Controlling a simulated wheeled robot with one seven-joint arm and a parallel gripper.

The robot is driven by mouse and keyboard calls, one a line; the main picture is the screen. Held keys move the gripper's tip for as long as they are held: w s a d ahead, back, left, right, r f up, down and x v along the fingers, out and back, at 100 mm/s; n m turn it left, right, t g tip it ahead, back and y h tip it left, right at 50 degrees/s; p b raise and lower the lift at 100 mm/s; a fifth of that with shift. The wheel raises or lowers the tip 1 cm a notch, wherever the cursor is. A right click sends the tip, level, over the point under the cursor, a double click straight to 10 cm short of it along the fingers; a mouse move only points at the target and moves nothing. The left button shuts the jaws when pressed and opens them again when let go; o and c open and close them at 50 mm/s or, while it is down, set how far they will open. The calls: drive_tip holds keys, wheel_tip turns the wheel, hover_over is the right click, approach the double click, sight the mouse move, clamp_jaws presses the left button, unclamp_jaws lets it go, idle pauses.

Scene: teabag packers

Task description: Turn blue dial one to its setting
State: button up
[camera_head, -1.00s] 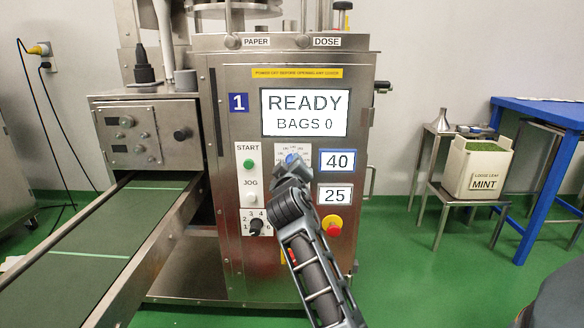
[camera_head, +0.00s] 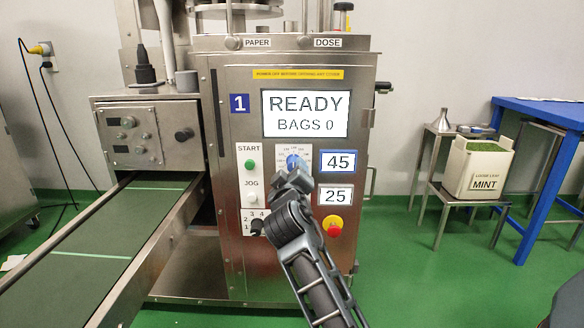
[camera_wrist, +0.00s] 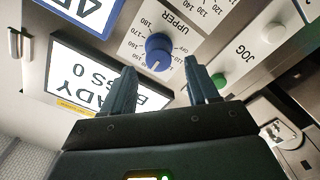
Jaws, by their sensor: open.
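The blue dial (camera_head: 293,162) sits on a white scale plate on the front of the steel machine marked 1. In the wrist view the blue dial (camera_wrist: 158,48) shows a pale pointer line, with the word UPPER beside its scale. The blue-framed display (camera_head: 338,162) right of the dial reads 45. My gripper (camera_head: 297,178) is just below and in front of the dial in the head view. In the wrist view my gripper (camera_wrist: 160,66) is open, its two fingers apart with the dial between and just beyond their tips, not gripped.
A second display (camera_head: 335,195) reads 25. The green START button (camera_head: 250,165), JOG button (camera_head: 252,199), black selector (camera_head: 257,228) and red stop button (camera_head: 333,227) are close around my arm. The main screen (camera_head: 305,114) reads READY, BAGS 0. A conveyor (camera_head: 80,230) runs at left.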

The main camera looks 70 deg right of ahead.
drive_tip(key=v, duration=0.3)
drive_tip(key=shift+a, duration=0.2)
idle(0.4)
